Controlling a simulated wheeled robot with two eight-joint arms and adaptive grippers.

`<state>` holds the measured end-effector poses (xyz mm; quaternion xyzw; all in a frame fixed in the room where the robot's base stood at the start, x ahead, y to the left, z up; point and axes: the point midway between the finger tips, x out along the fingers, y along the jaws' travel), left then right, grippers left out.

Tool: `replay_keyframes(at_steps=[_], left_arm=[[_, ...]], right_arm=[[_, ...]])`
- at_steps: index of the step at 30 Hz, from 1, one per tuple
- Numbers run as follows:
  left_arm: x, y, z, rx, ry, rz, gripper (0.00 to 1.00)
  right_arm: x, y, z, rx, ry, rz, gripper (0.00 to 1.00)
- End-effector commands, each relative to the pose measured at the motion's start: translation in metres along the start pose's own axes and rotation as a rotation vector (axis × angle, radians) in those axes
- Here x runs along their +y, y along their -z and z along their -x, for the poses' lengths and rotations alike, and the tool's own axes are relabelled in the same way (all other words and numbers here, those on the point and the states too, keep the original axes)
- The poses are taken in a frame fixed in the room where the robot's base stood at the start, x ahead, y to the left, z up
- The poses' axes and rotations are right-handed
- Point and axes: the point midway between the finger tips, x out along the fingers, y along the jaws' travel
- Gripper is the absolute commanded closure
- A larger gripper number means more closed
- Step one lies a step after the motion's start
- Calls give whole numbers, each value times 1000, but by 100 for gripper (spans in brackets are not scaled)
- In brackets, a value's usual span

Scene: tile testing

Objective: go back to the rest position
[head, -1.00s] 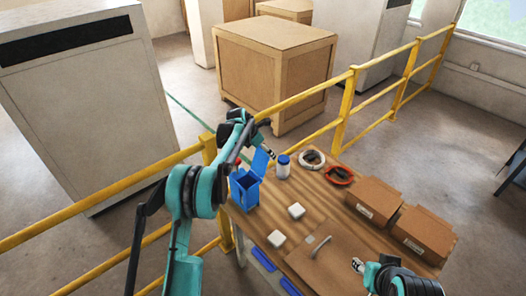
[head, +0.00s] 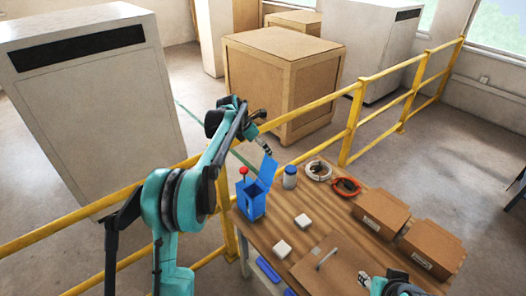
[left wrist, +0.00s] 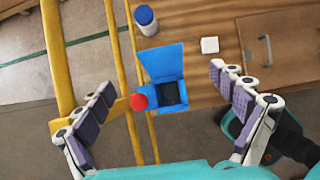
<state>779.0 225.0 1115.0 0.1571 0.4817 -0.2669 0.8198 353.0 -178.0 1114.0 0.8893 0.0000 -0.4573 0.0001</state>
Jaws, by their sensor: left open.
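My left gripper (head: 264,147) is open and empty, up in the air behind the blue box (head: 249,201). In the left wrist view its two padded fingers (left wrist: 168,112) stand wide apart, with the blue box below and between them. The box's lid is up and its inside looks dark. A red round knob (head: 243,171) is at the box's left side; it also shows in the left wrist view (left wrist: 138,102). My right gripper (head: 365,281) is low over the front of the table; its fingers are too small to read.
The wooden table (head: 330,215) holds a blue-capped bottle (head: 290,177), a white coil (head: 318,171), a red coil (head: 346,187), two white tiles (head: 282,249), a board with a handle (head: 326,258) and two cardboard boxes (head: 381,212). A yellow railing (head: 345,130) runs behind the table.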

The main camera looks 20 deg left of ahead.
Motion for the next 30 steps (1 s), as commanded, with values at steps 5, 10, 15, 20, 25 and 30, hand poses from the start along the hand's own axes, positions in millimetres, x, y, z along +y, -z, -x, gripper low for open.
replay_keyframes(at_steps=[5,10,15,20,25,30], left_arm=[[0,0,2,0,0,0,5],[0,0,1,0,0,0,5],[-6,-10,6,-43,1,21,5],[-36,-68,43,-315,18,182,5],[-70,-134,143,-789,88,602,5],[-72,-115,238,-1169,202,1170,5]], right_arm=[[0,0,0,0,0,0,60],[0,0,0,0,0,0,60],[0,-1,-1,0,0,0,60],[0,-5,-8,0,0,0,60],[0,-13,-18,0,0,0,60],[0,-20,-28,0,0,0,60]])
